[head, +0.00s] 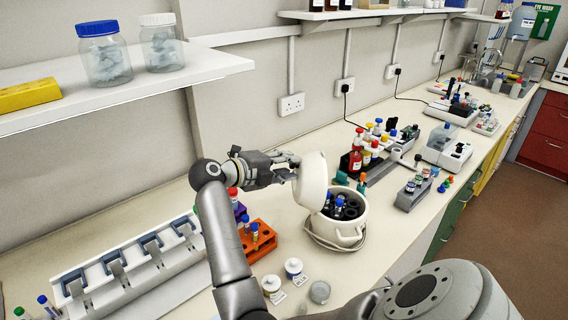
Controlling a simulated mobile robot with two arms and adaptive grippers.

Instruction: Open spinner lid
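The spinner is a round white pot (335,233) on the bench, with a dark rotor (346,208) and several blue-capped tubes inside. Its white lid (311,183) stands raised, roughly upright, at the left rim, so the inside shows. Nothing shows between the fingers.
An orange rack (262,242) with tubes stands left of the spinner, beside a white pipette stand (130,268). Small white-lidded jars (293,267) sit in front. Red bottles (356,160) and a grey tube rack (412,195) stand to the right. A shelf (130,92) overhangs at upper left.

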